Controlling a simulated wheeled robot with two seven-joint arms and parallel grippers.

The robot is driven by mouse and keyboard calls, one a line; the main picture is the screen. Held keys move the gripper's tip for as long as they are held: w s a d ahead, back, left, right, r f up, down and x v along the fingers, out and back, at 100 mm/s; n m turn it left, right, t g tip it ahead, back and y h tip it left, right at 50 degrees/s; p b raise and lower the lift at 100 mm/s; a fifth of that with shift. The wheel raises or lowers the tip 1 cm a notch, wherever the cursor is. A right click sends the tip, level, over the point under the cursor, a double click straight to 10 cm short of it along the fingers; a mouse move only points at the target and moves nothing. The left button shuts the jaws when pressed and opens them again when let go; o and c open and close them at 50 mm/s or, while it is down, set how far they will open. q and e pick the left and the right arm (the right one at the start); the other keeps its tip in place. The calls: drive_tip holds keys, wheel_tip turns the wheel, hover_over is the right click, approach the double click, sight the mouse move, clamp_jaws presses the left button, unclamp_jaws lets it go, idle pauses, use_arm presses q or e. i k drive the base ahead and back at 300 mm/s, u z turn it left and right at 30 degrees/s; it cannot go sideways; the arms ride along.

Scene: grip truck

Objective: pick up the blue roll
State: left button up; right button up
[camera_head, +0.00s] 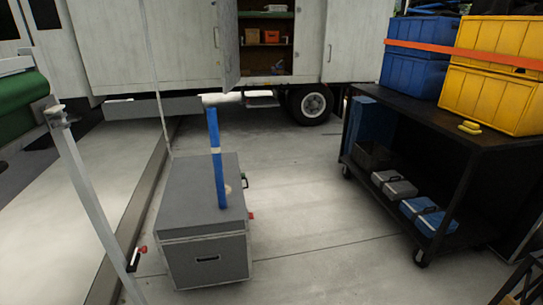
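A tall, narrow blue roll (214,130) stands upright on the grey case (190,175), near the right side of its lid. A pale band runs around its middle. A small tan item (228,190) shows beside its lower part; I cannot tell what it is. Neither of my grippers can be made out in the head view.
A black wheeled cart (455,125) on the right carries blue bins (415,70) and yellow bins (495,85). A metal stand (90,200) and a green roll (20,100) are at left. A truck (150,45) stands behind. The floor between case and cart is clear.

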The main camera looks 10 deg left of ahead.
sight(212, 112)
drive_tip(key=z, duration=0.65)
drive_tip(key=i, duration=0.95)
drive_tip(key=z, duration=0.5)
drive_tip(key=i, duration=1.05)
drive_tip(key=u, duration=0.5)
drive_tip(key=i, duration=0.75)
drive_tip(key=u, duration=1.3)
drive_tip(key=i, duration=0.6)
drive_tip(key=u, duration=0.6)
